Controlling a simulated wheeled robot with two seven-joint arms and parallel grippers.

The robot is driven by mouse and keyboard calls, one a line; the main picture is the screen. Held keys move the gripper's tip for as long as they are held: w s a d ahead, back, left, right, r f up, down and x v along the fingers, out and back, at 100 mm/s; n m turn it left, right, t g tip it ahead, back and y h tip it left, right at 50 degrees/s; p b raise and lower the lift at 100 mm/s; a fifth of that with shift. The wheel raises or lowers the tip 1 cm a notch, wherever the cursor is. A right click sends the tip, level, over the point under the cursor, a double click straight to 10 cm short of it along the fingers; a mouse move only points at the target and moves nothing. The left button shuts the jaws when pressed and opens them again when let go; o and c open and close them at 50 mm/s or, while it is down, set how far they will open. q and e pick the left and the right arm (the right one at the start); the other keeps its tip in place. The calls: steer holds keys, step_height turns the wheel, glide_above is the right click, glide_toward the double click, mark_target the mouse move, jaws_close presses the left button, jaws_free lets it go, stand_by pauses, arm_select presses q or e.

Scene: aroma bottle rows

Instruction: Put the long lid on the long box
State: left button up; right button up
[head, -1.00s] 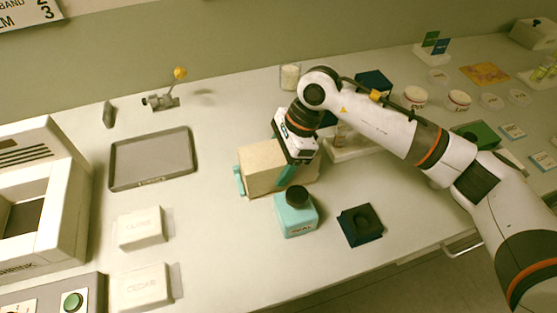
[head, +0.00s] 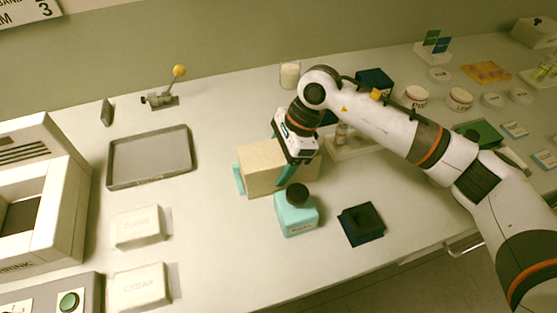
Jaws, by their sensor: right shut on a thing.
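A long tan block-shaped box (head: 262,160) lies on the table in the middle of the head view. I cannot tell a separate lid from the box, as no seam shows clearly. My right gripper (head: 286,174) is over the box's right part, its teal finger against the front face. It is shut on the tan piece, and its body hides part of the top and right end. A teal strip (head: 238,180) shows at the box's left end. My left gripper is not in view.
A teal bottle (head: 298,218) with a black cap stands close in front of the box. A dark square holder (head: 361,224) is to its right. A grey tray (head: 150,184) and two white boxes (head: 139,228) are left. Table between tray and box is clear.

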steer(key=shift+f, duration=0.1)
stand_by(0.3)
steer(key=o, duration=1.1)
steer(key=shift+s, duration=0.1)
steer(key=shift+w+r+p, duration=0.2)
steer(key=shift+r+p, duration=0.15)
steer(key=shift+r, duration=0.55)
steer(key=shift+s+r+p, duration=0.1)
steer(key=shift+r+p, duration=1.4)
steer(key=shift+r, duration=2.15)
steer(key=shift+r, duration=0.1)
